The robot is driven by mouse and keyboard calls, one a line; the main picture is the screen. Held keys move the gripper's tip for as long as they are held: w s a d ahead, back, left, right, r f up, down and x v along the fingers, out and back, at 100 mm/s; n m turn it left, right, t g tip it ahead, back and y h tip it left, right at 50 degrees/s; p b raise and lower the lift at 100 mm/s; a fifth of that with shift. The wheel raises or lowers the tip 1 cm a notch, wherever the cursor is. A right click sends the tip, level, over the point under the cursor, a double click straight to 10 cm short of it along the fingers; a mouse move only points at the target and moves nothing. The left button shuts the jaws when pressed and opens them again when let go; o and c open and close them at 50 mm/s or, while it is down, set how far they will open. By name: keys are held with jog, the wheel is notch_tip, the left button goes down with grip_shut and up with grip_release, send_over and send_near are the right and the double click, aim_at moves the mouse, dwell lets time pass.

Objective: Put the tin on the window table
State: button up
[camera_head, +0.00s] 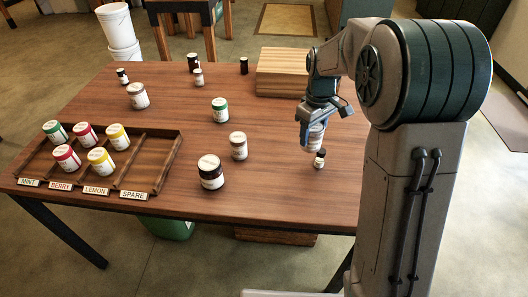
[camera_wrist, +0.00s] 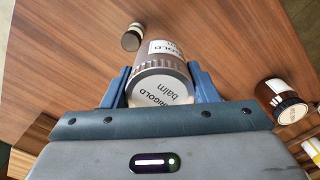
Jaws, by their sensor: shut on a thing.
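My gripper (camera_head: 312,126) is shut on a grey-brown tin (camera_wrist: 158,82). The tin's pale lid reads "balm", with a partly visible word above it like "marigold". The blue fingers clasp its two sides in the wrist view. In the head view the tin (camera_head: 316,139) hangs below my gripper at the right side of the brown wooden table (camera_head: 185,112), near a small dark bottle (camera_head: 320,158). Whether it touches the table is hard to tell. Another table (camera_head: 181,5) shows partly at the back; I cannot tell which is the window table.
A compartment tray (camera_head: 150,165) labelled MINT, BERRY, LEMON and SPARE holds several jars at the left. Loose jars, including a dark one (camera_head: 211,178) and a green-lidded one (camera_head: 220,111), stand mid-table. A wooden block (camera_head: 282,75) is behind; white buckets (camera_head: 117,28) stand on the floor.

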jog(key=s+a+f, duration=0.3)
jog(key=a+f, duration=0.1)
jog(key=a, duration=0.1)
jog(key=s+a+f, duration=0.2)
jog(key=a, duration=0.1)
jog(key=shift+s+a+f, duration=0.1)
jog(key=shift+s+a, duration=0.1)
jog(key=shift+s, duration=0.15)
jog(key=shift+f, duration=1.9)
jog(key=shift+f, duration=0.2)
jog(key=o, duration=1)
jog(key=shift+r, duration=0.1)
